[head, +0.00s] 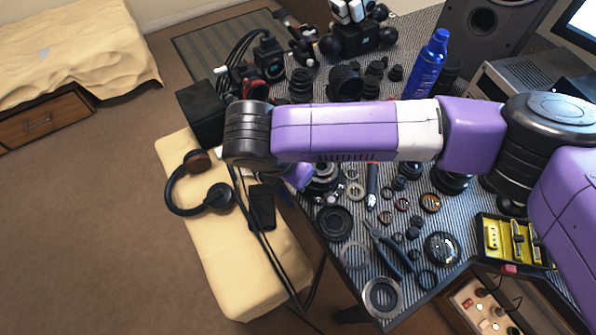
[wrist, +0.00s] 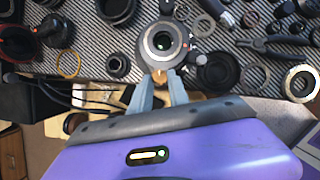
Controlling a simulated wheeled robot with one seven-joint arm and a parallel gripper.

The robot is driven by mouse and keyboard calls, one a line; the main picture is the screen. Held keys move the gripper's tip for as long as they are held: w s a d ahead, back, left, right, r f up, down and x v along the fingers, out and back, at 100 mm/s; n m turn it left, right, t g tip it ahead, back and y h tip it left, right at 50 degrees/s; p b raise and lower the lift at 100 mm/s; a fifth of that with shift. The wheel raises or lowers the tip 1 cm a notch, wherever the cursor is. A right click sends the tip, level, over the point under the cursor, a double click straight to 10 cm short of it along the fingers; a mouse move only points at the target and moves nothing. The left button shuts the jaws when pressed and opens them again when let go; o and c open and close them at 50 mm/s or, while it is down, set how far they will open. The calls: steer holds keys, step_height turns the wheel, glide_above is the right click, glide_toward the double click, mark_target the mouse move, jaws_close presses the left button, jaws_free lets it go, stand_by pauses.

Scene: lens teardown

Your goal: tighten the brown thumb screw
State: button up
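The brown thumb screw (wrist: 159,76) shows in the wrist view as a small brown piece at the near edge of a round silver-and-black lens part (wrist: 164,42). My gripper (wrist: 160,81) is at the screw, with one grey finger on each side of it. The fingers stand a little apart, and I cannot see whether they touch the screw. The lens part lies on the striped table top. In the head view, my arm hides the screw and most of my gripper.
Pliers (head: 388,245), several rings and lens parts lie on the striped table (head: 330,262). A blue bottle (head: 427,65) stands behind my arm. Headphones (head: 200,188) and a black phone-like object (head: 262,207) lie on the cream bench (head: 235,262) at the left.

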jaws_close()
steer(key=shift+m+p, duration=0.3)
steer(key=shift+p, duration=0.05)
steer(key=shift+w+a+m+g+h+p, duration=0.1)
steer(key=shift+w+m+g+h+p, duration=0.15)
steer(key=shift+m+g+p, duration=1.05)
steer(key=shift+w+a+m+g+h+p, duration=0.15)
steer(key=shift+m+g+h+p, duration=0.15)
steer(key=shift+m+p, duration=1.95)
steer(key=shift+w+m+g+h+p, duration=0.25)
steer(key=shift+m+g+p, duration=0.55)
steer(key=shift+m, duration=1.95)
steer(key=o, duration=0.6)
jaws_free()
